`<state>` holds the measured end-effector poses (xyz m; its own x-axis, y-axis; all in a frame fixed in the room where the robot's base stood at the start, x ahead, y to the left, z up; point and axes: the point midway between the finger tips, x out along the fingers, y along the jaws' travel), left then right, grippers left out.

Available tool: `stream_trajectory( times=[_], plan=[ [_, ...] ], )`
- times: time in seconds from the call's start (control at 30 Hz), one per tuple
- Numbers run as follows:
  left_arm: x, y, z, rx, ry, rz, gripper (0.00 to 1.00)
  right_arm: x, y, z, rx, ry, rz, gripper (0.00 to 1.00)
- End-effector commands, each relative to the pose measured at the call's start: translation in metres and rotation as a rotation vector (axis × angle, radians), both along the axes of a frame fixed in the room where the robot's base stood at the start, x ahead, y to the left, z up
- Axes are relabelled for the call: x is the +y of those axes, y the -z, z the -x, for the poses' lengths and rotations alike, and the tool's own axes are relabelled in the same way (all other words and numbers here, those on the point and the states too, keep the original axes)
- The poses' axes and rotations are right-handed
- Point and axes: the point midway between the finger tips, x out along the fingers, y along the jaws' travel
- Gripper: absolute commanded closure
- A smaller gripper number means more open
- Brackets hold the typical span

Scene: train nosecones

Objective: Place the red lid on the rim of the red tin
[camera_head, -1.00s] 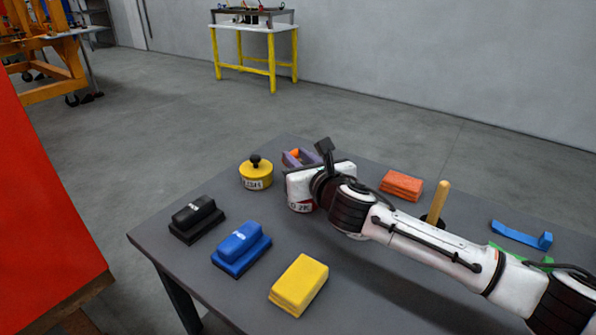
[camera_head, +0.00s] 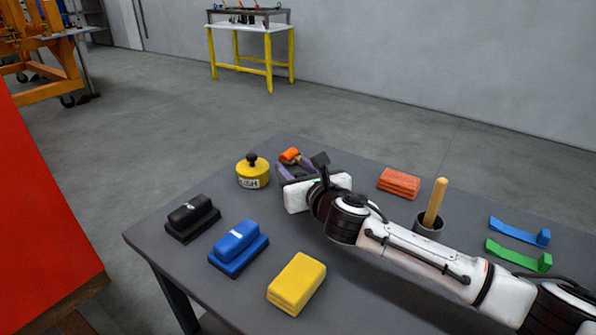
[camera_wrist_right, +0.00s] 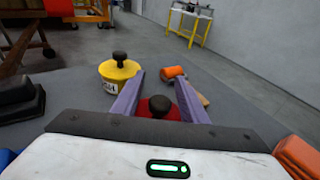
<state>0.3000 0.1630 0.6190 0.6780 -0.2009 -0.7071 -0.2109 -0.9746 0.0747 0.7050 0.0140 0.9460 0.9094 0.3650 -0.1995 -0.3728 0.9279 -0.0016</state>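In the right wrist view a round red lid (camera_wrist_right: 146,113) with a black knob (camera_wrist_right: 158,103) lies between the two purple fingers of my right gripper (camera_wrist_right: 158,78). The fingers stand apart, with gaps on both sides of the knob, so the gripper looks open. The red tin is not clearly seen; whether it is under the lid cannot be told. In the head view my right gripper (camera_head: 298,167) is over the far part of the table, just right of a yellow tin, and its wrist hides what is beneath. My left gripper is not in view.
The yellow tin (camera_head: 253,173) with a black knob stands close left of the gripper. An orange-headed tool (camera_head: 290,155) lies beyond the fingers. Black (camera_head: 192,220) and blue (camera_head: 238,248) blocks, a yellow sponge (camera_head: 297,284), orange cloths (camera_head: 399,183) and a grey cup (camera_head: 428,227) surround the arm.

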Motion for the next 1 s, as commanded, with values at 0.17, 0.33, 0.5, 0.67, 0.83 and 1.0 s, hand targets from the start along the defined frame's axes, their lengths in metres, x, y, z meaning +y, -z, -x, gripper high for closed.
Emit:
stream_trajectory(
  times=[0.17, 0.33, 0.5, 0.67, 0.83, 1.0],
  plan=[
    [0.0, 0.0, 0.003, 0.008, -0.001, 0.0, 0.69, -0.005, -0.005, 0.011, -0.001, 0.0, 0.001, 0.61],
    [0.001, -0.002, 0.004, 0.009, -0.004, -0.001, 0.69, -0.016, -0.011, 0.038, -0.001, -0.001, -0.001, 0.61],
    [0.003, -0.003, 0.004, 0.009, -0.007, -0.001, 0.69, -0.028, -0.018, 0.069, -0.001, -0.001, -0.001, 0.61],
    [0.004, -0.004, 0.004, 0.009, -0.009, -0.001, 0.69, -0.038, -0.022, 0.092, 0.0, 0.0, 0.0, 0.61],
    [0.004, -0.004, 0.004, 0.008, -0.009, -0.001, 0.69, -0.043, -0.025, 0.106, -0.001, 0.0, 0.0, 0.61],
    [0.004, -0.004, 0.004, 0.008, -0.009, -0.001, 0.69, -0.044, -0.026, 0.109, -0.001, 0.001, 0.0, 0.61]
  ],
)
